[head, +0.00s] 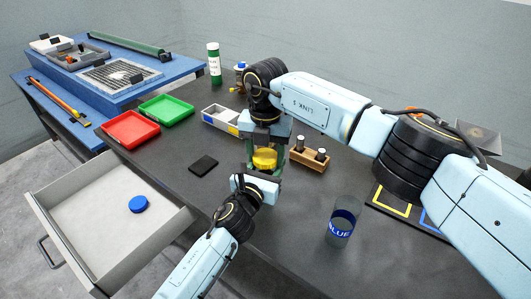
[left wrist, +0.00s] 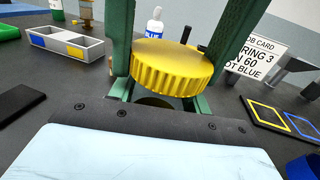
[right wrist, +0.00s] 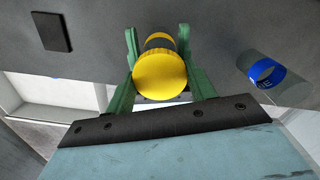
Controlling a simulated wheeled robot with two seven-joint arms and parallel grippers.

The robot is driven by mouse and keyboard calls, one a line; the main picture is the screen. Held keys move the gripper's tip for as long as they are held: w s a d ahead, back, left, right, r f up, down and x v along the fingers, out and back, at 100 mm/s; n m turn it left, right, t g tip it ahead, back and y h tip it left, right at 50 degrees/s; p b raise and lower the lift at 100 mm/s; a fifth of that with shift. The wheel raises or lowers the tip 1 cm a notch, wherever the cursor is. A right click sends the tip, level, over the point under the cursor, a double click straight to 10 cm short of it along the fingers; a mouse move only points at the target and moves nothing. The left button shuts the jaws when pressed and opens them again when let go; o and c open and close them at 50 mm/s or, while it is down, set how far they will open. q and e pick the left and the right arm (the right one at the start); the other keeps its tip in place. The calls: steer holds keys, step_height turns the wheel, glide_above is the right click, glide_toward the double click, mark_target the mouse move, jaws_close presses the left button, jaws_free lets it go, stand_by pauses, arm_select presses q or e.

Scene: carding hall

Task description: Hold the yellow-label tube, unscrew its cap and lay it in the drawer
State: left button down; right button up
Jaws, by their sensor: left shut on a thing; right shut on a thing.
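The yellow cap (head: 264,159) is between my two grippers, above the dark table. It fills the middle of the left wrist view (left wrist: 170,72) and faces the camera in the right wrist view (right wrist: 160,76). My right gripper (head: 268,145) comes from above and is shut on the cap. My left gripper (head: 259,178) comes from below and is shut on the tube, which is mostly hidden behind the cap and fingers. I cannot tell whether cap and tube are still joined. The open drawer (head: 75,192) at the left holds a blue cap (head: 138,204).
An uncapped blue-label tube (head: 341,225) stands right of my left arm. A wooden rack (head: 309,159), a divided box (head: 219,118), red tray (head: 130,129), green tray (head: 165,110) and black pad (head: 203,166) are on the table. A job card (left wrist: 255,58) stands behind.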

steer(key=n, duration=0.6)
steer(key=shift+n, duration=0.4)
steer(key=o, duration=1)
steer(key=shift+o, duration=0.4)
steer(key=shift+s+a, duration=0.1)
steer(key=shift+a, duration=0.05)
steer(key=shift+r, duration=0.15)
step_height(320, 180, up, 4)
steer(key=shift+r, duration=0.2)
steer(key=shift+c, duration=0.4)
step_height(320, 180, up, 3)
steer(key=shift+r+m, duration=0.1)
steer(key=shift+m, duration=1.1)
steer(key=shift+d+f, duration=0.2)
steer(key=shift+f, duration=3.75)
